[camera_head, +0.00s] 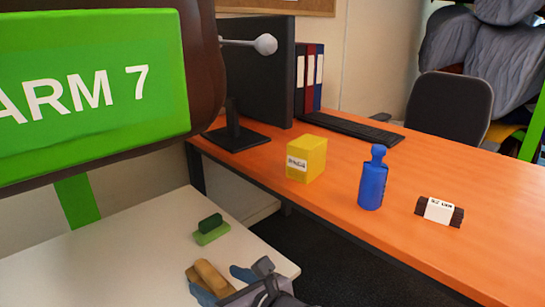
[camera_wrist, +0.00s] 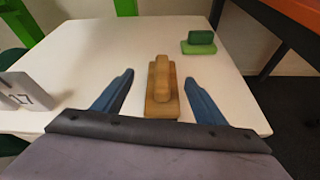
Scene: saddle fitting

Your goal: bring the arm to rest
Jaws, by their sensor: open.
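My gripper (camera_wrist: 159,76) is open and empty, its two blue fingers pointing over the white table. It also shows at the bottom of the head view (camera_head: 222,283). A tan rounded piece (camera_wrist: 160,80) sits on a flat tan base (camera_wrist: 160,109), between the fingers as seen in the wrist view, with both fingers apart from it. The tan pieces also show in the head view (camera_head: 211,276), partly hidden by my gripper. A dark green piece (camera_wrist: 201,37) sits on a lighter green base (camera_wrist: 199,48) farther back to the right; this pair also shows in the head view (camera_head: 211,230).
The white table (camera_head: 130,240) is mostly clear. A pale block marked 17 (camera_wrist: 22,90) stands at the wrist view's left. An orange desk (camera_head: 330,200) beyond a gap holds a yellow box (camera_head: 307,160), blue bottle (camera_head: 372,180), dark labelled bundle (camera_head: 440,211), keyboard and monitor.

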